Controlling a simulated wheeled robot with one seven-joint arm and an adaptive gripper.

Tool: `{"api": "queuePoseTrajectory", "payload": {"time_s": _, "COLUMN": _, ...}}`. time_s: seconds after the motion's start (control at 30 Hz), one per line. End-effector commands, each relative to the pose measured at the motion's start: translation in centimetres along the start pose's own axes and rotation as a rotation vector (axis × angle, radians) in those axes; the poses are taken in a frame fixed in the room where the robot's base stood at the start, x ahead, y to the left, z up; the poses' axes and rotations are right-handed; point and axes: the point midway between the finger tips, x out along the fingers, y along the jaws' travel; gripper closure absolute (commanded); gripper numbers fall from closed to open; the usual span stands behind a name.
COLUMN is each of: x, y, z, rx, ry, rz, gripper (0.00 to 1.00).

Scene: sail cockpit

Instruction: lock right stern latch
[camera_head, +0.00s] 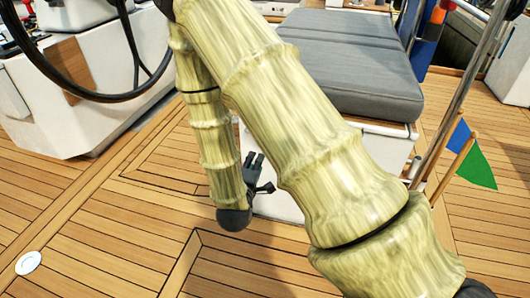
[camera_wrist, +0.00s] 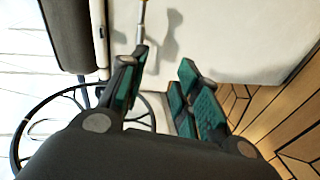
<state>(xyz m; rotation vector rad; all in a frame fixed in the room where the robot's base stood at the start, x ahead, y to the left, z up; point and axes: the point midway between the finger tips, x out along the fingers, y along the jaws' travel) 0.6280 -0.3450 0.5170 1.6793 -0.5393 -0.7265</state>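My gripper (camera_head: 254,160) is in front of the white locker under the grey cushion in the head view, partly behind my arm. In the wrist view its green-padded fingers (camera_wrist: 165,88) stand apart with nothing between them. The white locker wall (camera_wrist: 225,40) lies beyond the fingers. A thin metal rod with a yellowish end (camera_wrist: 141,25) shows past the left finger, near a shadow on the wall. A small dark fitting (camera_wrist: 102,32) sits on the locker's edge by the cushion. I cannot tell which of these is the latch. My arm hides much of the locker front in the head view.
The grey seat cushion (camera_head: 350,75) tops the locker. A black steering wheel (camera_head: 133,50) and white console (camera_head: 50,105) stand at the left. A metal rail (camera_head: 452,105) and green flag (camera_head: 476,167) are at the right. The teak deck (camera_head: 110,215) is open in front.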

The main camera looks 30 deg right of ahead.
Motion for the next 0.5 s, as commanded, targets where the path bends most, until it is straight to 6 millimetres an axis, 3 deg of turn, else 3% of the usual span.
{"api": "queuePoseTrajectory", "payload": {"time_s": 0.03, "x": 0.5, "y": -0.6, "z": 0.0, "rx": -0.021, "ry": -0.009, "rz": 0.039, "gripper": 0.68}}
{"api": "queuePoseTrajectory", "payload": {"time_s": 0.5, "x": 1.5, "y": 1.7, "z": -0.1, "rx": -0.132, "ry": -0.075, "rz": 0.188, "gripper": 0.68}}
